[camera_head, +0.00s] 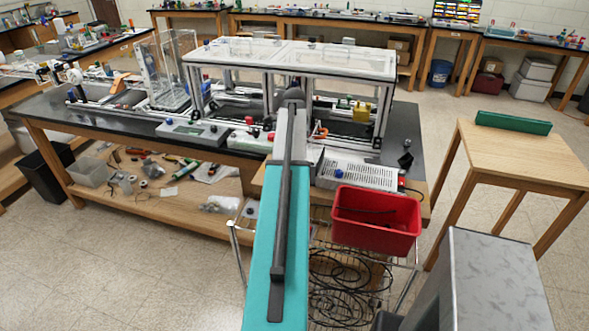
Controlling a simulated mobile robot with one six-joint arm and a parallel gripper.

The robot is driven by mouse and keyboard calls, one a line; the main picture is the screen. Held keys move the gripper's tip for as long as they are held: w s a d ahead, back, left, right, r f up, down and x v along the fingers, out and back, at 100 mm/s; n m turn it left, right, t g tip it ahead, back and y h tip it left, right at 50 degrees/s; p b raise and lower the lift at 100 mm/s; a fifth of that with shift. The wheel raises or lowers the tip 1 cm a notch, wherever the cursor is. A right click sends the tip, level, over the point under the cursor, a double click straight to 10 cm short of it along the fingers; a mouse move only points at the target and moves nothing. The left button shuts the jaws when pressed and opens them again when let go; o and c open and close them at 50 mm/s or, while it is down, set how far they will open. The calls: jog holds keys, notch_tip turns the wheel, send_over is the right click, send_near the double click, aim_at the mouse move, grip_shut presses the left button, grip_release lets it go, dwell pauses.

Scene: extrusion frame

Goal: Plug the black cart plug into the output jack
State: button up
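My teal and grey arm runs up the middle of the camera_head view. I cannot make out my gripper or its fingers. A perforated silver box (345,172) with a blue part on its face sits at the front right of the black-topped bench. A thin dark cable (412,190) with a red part near it lies at the right end of this box. A small black object (405,160) stands on the bench just behind the cable. It may be the black cart plug, but it is too small to tell. I cannot pick out the output jack.
A red bin (376,222) sits on a wire cart below the bench, with black cables (345,285) coiled under it. A clear-topped extrusion frame (290,58) covers much of the bench. A wooden table (525,160) with a green box (513,122) stands at right.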

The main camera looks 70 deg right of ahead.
dwell(0.6)
grip_shut()
jog(key=shift+r+p, duration=0.25)
jog(key=shift+p, duration=0.1)
jog(key=shift+r, duration=0.35)
jog(key=shift+r+p, duration=1.85)
jog(key=shift+r, duration=0.55)
